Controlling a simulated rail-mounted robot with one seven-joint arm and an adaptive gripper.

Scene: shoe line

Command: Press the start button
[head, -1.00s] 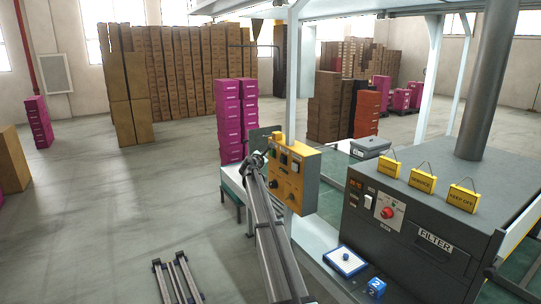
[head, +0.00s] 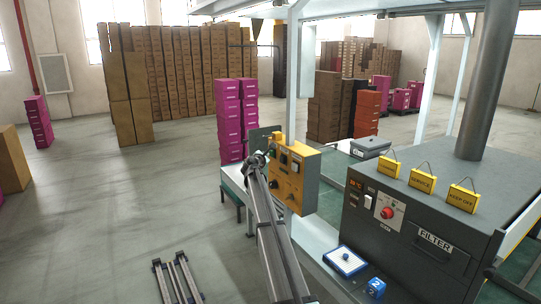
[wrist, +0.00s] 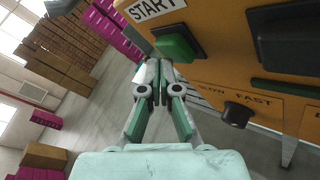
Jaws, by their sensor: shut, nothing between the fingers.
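The start button is a green block (wrist: 178,45) on the orange-yellow control box (wrist: 235,70), beside a white START label (wrist: 155,8) in the wrist view. My gripper (wrist: 158,68) is shut and empty. Its fingertips are just below and left of the green button in that view; I cannot tell whether they touch it. In the head view the yellow control box (head: 296,190) hangs by the white post, and my gripper (head: 264,156) is at its left side. The green button cannot be made out there.
The box also carries a black SLOW-FAST knob (wrist: 238,113) and a dark switch (wrist: 285,40). A grey filter machine (head: 430,215) with a red knob (head: 387,213) stands to the right. Pink boxes (head: 230,115) are stacked behind. Floor at left is mostly clear.

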